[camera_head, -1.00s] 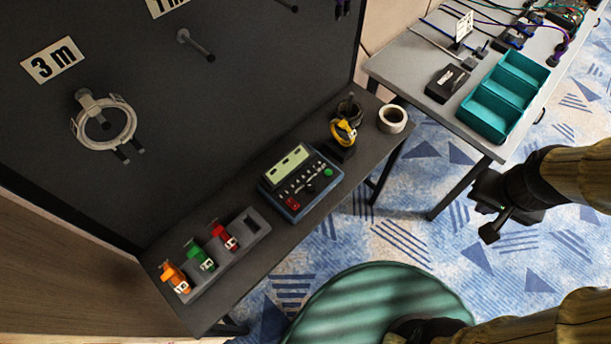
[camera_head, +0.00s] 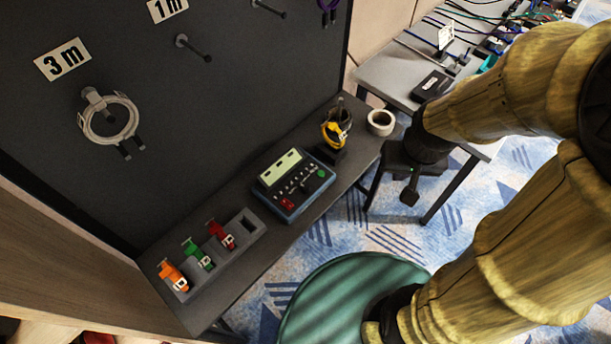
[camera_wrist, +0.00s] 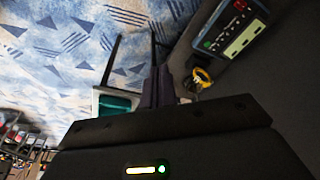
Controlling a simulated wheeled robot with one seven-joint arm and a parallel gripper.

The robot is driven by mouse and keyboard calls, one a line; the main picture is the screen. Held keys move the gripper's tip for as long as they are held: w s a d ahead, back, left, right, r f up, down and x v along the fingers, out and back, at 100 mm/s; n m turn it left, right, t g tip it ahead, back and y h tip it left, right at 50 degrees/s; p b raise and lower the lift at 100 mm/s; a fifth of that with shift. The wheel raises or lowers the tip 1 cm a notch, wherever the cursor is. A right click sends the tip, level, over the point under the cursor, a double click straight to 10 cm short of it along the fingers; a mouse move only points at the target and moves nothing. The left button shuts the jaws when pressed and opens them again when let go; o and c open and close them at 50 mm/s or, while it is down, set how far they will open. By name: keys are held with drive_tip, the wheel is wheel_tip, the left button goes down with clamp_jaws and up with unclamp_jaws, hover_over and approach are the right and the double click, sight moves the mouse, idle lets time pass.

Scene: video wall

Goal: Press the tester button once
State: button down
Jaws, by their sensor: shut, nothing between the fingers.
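The tester (camera_head: 270,200) is a dark blue-grey box with a pale green screen, a green button (camera_head: 320,173) at its right and a red button (camera_head: 287,204) near its front. It sits on the dark narrow bench. The wrist view shows the tester (camera_wrist: 232,35) at upper right, with its green button (camera_wrist: 208,44). My gripper (camera_head: 410,196) hangs over the floor and beyond the bench's right end, apart from the tester. Its fingers (camera_wrist: 158,84) are together and empty in the wrist view.
A yellow-and-black tool (camera_head: 336,132) and a tape roll (camera_head: 380,122) stand on the bench right of the tester. A grey holder (camera_head: 250,226) with orange, green and red pieces lies left. A cable coil (camera_head: 110,120) hangs on the wall. A second table (camera_head: 385,75) stands behind.

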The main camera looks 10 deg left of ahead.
drive_tip(key=shift+a, duration=0.3)
drive_tip(key=shift+w, duration=0.1)
drive_tip(key=w+f+n+t, duration=0.1)
drive_tip(key=w+f+n, duration=0.35)
drive_tip(key=w, duration=0.25)
drive_tip(key=n+y+b, duration=0.2)
drive_tip(key=n+y, duration=0.6)
drive_tip(key=n, duration=1)
hover_over(324, 174)
wheel_tip(324, 174, down, 14)
drive_tip(key=f, duration=0.1)
drive_tip(key=shift+s+r+m, duration=0.1)
drive_tip(key=shift+r+m, duration=0.15)
drive_tip(key=shift+f, duration=0.1)
wheel_tip(324, 174, down, 9)
drive_tip(key=b, duration=0.7)
drive_tip(key=shift+r+b, duration=0.2)
drive_tip(key=shift+b, duration=0.15)
